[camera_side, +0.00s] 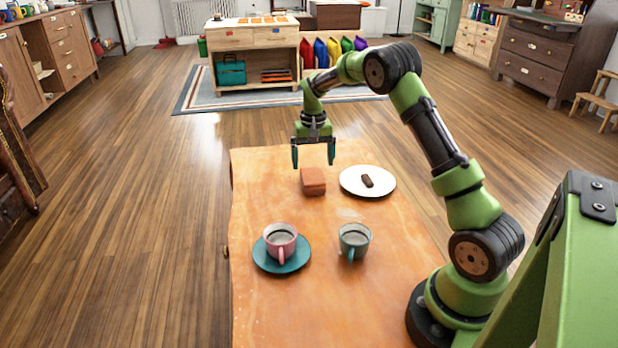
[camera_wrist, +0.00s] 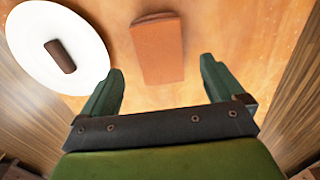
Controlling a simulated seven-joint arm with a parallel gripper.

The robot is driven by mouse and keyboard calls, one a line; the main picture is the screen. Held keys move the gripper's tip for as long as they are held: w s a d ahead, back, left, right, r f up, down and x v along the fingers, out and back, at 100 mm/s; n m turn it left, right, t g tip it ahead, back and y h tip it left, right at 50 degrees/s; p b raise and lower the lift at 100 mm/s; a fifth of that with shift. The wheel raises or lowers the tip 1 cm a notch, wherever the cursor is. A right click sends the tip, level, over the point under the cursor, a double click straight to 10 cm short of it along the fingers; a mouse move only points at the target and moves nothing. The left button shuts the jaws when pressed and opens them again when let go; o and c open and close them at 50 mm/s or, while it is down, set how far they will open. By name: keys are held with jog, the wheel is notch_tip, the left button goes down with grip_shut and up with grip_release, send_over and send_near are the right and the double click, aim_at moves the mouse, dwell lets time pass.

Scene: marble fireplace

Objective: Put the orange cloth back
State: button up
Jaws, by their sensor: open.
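The orange cloth (camera_side: 313,182) is a folded brownish-orange block lying on the wooden table, near its far end. In the wrist view the cloth (camera_wrist: 158,50) lies ahead of the fingertips, between their two lines. My gripper (camera_side: 313,160) is above the table's far end, pointing down, with its two teal fingers apart and nothing between them. The fingers also show in the wrist view (camera_wrist: 160,85). The gripper does not touch the cloth.
A white plate (camera_side: 350,188) with a dark brown bar (camera_side: 367,181) is right of the cloth. Nearer, a pink cup (camera_side: 281,240) stands on a teal saucer (camera_side: 282,267), and a teal cup (camera_side: 354,240) stands on the table (camera_side: 320,315). The near table end is bare.

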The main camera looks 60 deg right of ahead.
aim_at(313, 175)
jog(key=s+a+r+n+t, duration=0.15)
jog(key=a+r, duration=0.45)
jog(key=r, duration=0.7)
jog(key=s+a+r+t, duration=0.3)
jog(key=s+a+r, duration=0.3)
jog(key=s+a, duration=0.3)
jog(key=s+a+f+n+t+y, duration=0.1)
jog(key=s+a+n+t+y, duration=0.1)
jog(key=s+a, duration=0.9)
jog(key=shift+s+f+n+t, duration=0.3)
jog(key=shift+s+n+t, duration=0.05)
jog(key=shift+s+n, duration=0.45)
